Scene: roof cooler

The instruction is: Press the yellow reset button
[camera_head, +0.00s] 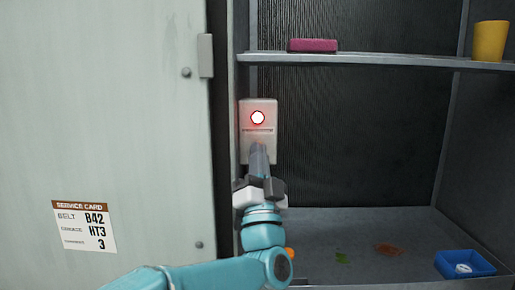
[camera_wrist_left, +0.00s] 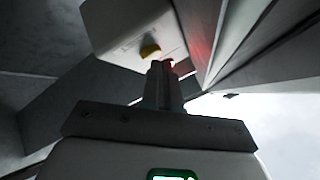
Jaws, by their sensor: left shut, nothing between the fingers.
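A pale control box (camera_head: 245,132) is mounted at the left inside wall of the cabinet, with a lit red lamp (camera_head: 258,117) on its upper part. The yellow button (camera_wrist_left: 150,50) shows on the box in the left wrist view. In the head view the button is hidden behind my left gripper (camera_head: 259,148). The left gripper is shut and empty, its tips in front of the lower part of the box. In the left wrist view the fingertips (camera_wrist_left: 161,64) are just beside and below the button; I cannot tell whether they touch it. My right gripper is not in view.
A grey door (camera_head: 120,120) with a service card (camera_head: 86,226) fills the left. A shelf (camera_head: 380,59) holds a magenta block (camera_head: 313,45) and a yellow cup (camera_head: 490,41). A blue tray (camera_head: 480,271) and green and orange-brown patches are on the cabinet floor.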

